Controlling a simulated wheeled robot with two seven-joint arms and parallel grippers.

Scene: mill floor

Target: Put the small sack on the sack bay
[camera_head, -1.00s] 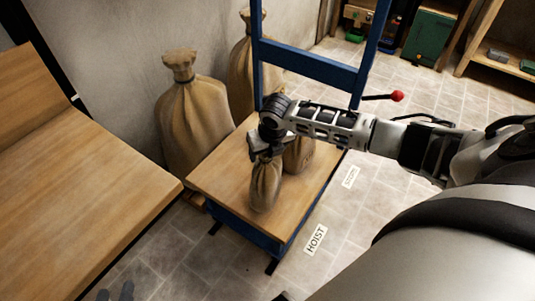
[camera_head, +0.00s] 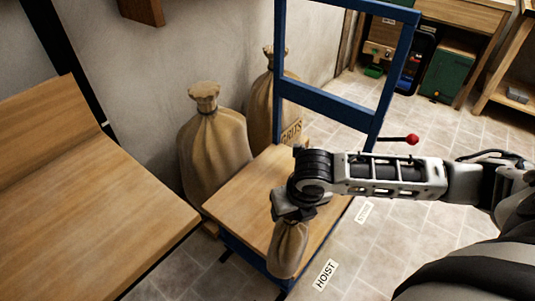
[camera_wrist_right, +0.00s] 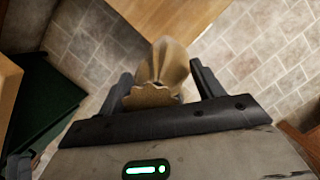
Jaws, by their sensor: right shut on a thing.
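The small sack (camera_head: 288,248) is tan cloth with a gathered top. My right gripper (camera_head: 291,208) is shut on its neck from above, and the sack hangs upright below the jaws. In the head view it overlaps the near edge of the hoist's wooden platform (camera_head: 245,190); I cannot tell how high above it the bottom is. The right wrist view shows the sack's frilled top (camera_wrist_right: 155,95) between the two fingers, with floor tiles around it. No surface is plainly labelled as the sack bay. My left gripper is not in view.
Large sacks (camera_head: 215,150) stand against the wall behind the platform. The hoist's blue frame (camera_head: 330,102) rises at the back, with a red-knobbed lever (camera_head: 412,139). A wooden bench (camera_head: 95,210) is at left. A HOIST label (camera_head: 325,276) lies on the clear tiled floor.

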